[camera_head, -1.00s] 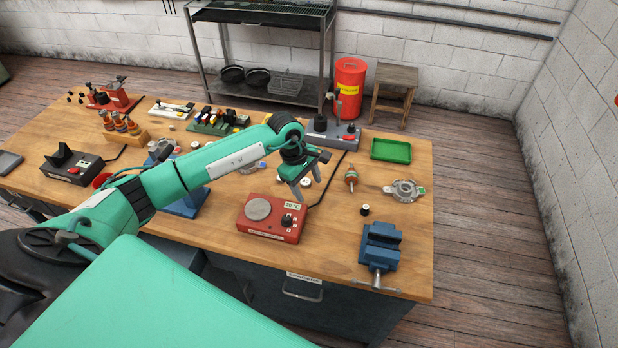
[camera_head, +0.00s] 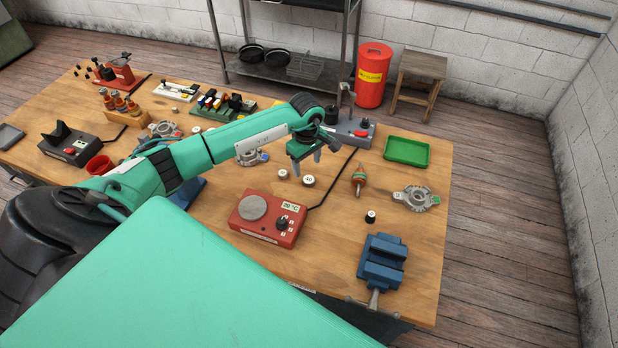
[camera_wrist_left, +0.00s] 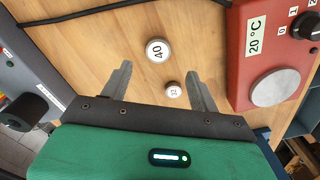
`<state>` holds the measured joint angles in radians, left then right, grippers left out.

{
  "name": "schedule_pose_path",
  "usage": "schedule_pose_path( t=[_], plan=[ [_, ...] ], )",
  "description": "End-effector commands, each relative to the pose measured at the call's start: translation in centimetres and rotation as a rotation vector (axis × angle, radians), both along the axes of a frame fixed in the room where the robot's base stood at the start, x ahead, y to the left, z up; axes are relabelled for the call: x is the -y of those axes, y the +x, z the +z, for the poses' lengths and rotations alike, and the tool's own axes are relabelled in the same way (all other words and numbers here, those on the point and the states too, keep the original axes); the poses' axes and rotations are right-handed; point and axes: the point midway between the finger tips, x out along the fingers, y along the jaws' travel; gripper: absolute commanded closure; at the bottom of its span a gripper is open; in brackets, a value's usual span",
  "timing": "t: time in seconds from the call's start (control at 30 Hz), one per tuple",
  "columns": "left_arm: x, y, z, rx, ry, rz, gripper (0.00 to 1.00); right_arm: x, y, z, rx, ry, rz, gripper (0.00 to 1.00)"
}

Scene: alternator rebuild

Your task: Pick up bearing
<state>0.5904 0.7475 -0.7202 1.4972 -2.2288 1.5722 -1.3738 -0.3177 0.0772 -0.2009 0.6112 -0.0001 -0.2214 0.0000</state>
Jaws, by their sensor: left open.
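Two small round pieces that look like bearings lie on the wooden table. The larger one, marked 40 (camera_head: 308,180), also shows in the left wrist view (camera_wrist_left: 158,50). The smaller one (camera_head: 283,174) has a number hard to read and also shows in the left wrist view (camera_wrist_left: 174,89). I cannot tell which one the task means. My left gripper (camera_head: 308,164) is open and empty above the table, just behind these pieces. In the left wrist view its fingers (camera_wrist_left: 160,70) spread to either side of them, without visible contact. My right gripper is not in view.
A red heater (camera_head: 268,218) reading 20 °C stands in front of the pieces, with its black cable (camera_head: 330,182) to the right. A rotor (camera_head: 359,178), grey housing (camera_head: 415,198), green tray (camera_head: 407,151) and blue vise (camera_head: 381,262) are further right.

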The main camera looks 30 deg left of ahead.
Motion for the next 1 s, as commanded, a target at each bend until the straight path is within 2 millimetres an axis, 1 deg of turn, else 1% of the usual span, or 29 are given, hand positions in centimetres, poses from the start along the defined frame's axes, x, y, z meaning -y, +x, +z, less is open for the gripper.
schedule_pose_path(
  t=[0.03,0.2,0.3,0.37,0.5,0.63,0.77,0.87,1.0],
  plan=[
    [0.1,0.0,-1.0,-0.001,-0.002,0.000,0.39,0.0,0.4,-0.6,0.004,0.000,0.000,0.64],
    [0.1,0.0,-1.9,0.000,-0.001,-0.001,0.39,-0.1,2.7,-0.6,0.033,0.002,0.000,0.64],
    [0.3,0.1,-3.2,-0.003,-0.002,0.000,0.39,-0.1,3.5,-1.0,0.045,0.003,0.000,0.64],
    [0.4,0.1,-4.2,-0.004,-0.002,0.001,0.39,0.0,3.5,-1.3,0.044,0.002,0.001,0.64],
    [0.4,0.2,-6.2,-0.002,-0.001,0.001,0.39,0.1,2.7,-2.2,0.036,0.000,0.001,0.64],
    [0.3,0.3,-6.4,0.001,-0.001,0.000,0.39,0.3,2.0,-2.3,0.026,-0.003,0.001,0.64],
    [0.3,0.3,-6.4,0.000,-0.001,-0.001,0.39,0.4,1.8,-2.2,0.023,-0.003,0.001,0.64],
    [0.3,0.3,-6.4,0.000,0.000,-0.001,0.56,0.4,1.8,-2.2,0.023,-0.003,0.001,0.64],
    [0.3,0.3,-6.4,0.000,0.000,-0.001,0.84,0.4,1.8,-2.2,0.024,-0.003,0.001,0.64]
  ],
)
